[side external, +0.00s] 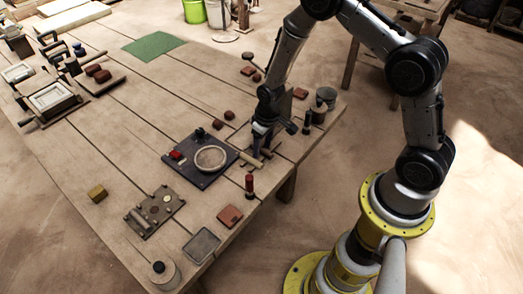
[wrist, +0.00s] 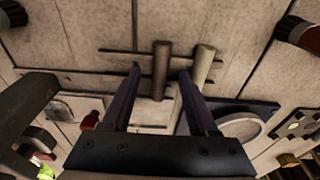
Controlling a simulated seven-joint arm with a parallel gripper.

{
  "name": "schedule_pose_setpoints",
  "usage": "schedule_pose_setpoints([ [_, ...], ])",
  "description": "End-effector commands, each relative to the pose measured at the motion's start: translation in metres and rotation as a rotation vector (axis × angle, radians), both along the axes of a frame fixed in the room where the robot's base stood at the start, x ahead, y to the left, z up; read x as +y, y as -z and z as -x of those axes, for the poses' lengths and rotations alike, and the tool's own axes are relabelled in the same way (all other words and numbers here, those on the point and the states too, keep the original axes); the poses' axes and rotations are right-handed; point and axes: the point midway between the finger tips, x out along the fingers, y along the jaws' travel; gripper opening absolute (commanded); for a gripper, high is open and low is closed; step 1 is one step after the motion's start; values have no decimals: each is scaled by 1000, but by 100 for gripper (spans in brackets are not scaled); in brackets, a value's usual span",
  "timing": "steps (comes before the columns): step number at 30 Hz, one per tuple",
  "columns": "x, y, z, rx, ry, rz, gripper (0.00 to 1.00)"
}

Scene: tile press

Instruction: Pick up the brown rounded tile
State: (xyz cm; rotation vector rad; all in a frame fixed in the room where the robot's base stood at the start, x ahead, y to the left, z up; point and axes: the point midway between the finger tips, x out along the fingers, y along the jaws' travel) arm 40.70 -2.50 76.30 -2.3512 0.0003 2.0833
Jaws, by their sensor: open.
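Two small reddish-brown rounded lumps, one nearer (side external: 217,124) and one farther (side external: 229,115), lie on the table left of my gripper in the side view. A flat reddish-brown tile (side external: 229,216) with a square outline lies near the front edge. I cannot tell which of these is the brown rounded tile. My gripper (side external: 260,152) is low over the table beside the dark press board (side external: 196,178). In the wrist view my gripper (wrist: 160,72) is open. A brown rod (wrist: 160,62) shows between its fingers, and a pale rod (wrist: 202,68) lies to the right.
The press board carries a pale ring (side external: 211,158) and a red block (side external: 177,155). A green mat (side external: 153,46) lies at the back. The table's middle left is clear.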

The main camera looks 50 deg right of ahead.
Motion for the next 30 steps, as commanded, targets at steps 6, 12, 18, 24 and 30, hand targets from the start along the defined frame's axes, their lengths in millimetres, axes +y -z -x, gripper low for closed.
schedule_pose_setpoints([
  [6,0,0,0,0,0,0,49],
  [12,0,0,0,0,0,0,13],
  [18,0,-1,0,0,0,0,0],
  [24,0,-1,0,-1,0,0,0],
  [30,0,-5,-1,-2,0,0,0],
])
